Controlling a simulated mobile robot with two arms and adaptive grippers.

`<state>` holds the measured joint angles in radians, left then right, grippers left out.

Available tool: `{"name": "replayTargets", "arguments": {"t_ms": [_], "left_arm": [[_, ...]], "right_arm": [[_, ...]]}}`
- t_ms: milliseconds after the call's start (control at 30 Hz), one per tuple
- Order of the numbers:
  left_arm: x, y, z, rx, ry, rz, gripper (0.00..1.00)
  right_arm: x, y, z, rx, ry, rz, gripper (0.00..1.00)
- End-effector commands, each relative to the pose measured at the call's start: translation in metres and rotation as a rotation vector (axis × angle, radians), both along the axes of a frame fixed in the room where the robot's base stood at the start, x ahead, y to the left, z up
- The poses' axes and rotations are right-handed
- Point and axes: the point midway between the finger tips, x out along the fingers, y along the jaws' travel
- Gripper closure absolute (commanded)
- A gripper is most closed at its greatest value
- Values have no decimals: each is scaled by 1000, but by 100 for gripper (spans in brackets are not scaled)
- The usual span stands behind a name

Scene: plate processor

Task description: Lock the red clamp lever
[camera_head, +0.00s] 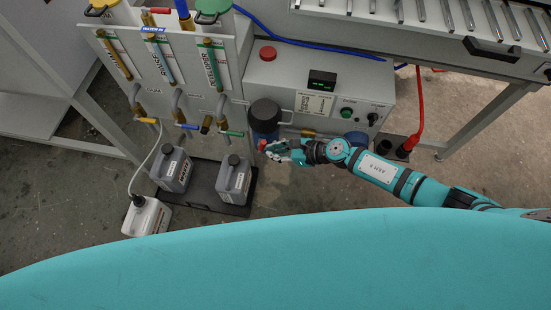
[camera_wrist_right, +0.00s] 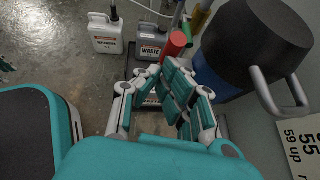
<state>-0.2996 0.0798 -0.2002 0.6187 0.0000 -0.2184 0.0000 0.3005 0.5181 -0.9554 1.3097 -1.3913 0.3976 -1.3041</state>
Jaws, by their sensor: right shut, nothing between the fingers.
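The red clamp lever shows as a red cylindrical grip (camera_wrist_right: 174,45) in the wrist view, just beyond my right fingertips. In the head view only a small red tip (camera_head: 262,144) shows, at the end of my right gripper (camera_head: 272,150). The right gripper is shut with nothing between its fingers; its teal fingers also show in the wrist view (camera_wrist_right: 154,78). I cannot tell whether fingers and lever touch. The lever's base and pivot are hidden, so its position is unclear.
A black-capped blue canister (camera_head: 265,112) stands close above the gripper; its black cap (camera_wrist_right: 258,40) looms right in the wrist view. Grey jugs (camera_head: 234,180) (camera_head: 172,168) stand on a dark floor tray (camera_head: 206,192). A white jug (camera_head: 146,216) stands left. A control box (camera_head: 340,72) is behind.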

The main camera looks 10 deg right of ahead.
Motion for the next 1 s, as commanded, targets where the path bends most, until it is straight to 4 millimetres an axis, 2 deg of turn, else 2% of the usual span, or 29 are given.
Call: {"name": "replayTargets", "arguments": {"t_ms": [433, 1000], "left_arm": [[0, 0, 5, 0, 0, 0, 69], [1, -1, 6, 0, 0, 0, 69]], "right_arm": [[3, 8, 8, 2, -2, 0, 100], [4, 10, 9, 3, -1, 0, 100]]}}
